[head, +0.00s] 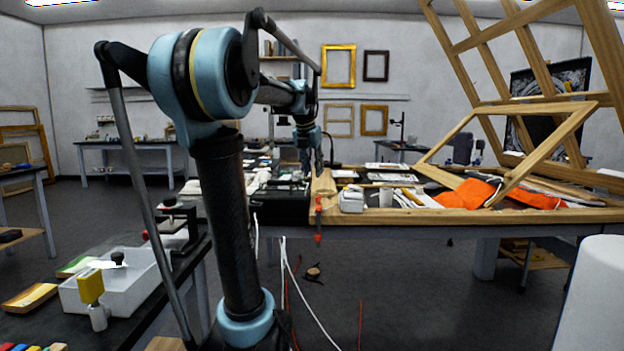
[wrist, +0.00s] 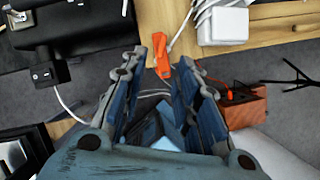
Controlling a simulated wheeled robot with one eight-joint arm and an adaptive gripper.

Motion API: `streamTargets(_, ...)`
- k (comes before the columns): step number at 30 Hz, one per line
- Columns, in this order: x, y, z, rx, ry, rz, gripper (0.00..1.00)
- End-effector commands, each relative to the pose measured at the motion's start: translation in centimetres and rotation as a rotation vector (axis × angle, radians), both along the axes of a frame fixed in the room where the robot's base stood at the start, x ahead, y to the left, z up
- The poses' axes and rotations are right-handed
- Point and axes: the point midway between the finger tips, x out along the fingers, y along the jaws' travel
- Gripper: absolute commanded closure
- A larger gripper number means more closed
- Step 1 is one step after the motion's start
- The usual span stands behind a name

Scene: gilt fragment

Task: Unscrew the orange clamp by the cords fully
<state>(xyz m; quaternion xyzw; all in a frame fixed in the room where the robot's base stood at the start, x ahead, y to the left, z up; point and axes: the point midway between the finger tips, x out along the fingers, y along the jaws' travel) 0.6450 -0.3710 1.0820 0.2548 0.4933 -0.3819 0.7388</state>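The orange clamp (head: 318,208) hangs at the front edge of the wooden workbench (head: 450,216), with its orange lower end below the edge. In the wrist view the orange clamp (wrist: 162,62) lies just beyond the gap between my fingers. My gripper (head: 317,168) points down above the clamp in the head view. In the wrist view my gripper (wrist: 170,55) has its two fingers apart with nothing seen held between them. White cords (head: 293,275) hang below the bench edge, left of the clamp. Contact between fingers and clamp cannot be told.
A white boxy device (head: 352,198) sits right of the clamp, with white cord beside it in the wrist view (wrist: 205,12). A leaning wooden frame (head: 520,165) and orange cloth (head: 468,194) are farther right. A black case (head: 280,203) stands left. Floor below is mostly open.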

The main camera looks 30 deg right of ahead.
Motion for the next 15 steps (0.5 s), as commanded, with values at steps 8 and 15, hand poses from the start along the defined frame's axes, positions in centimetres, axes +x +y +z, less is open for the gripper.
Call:
streamTargets(8, -0.11, 0.19, 0.52, 0.0, 0.0, 0.0, 0.71)
streamTargets(15, -0.06, 0.12, 0.55, 0.008, -0.006, -0.022, 0.71)
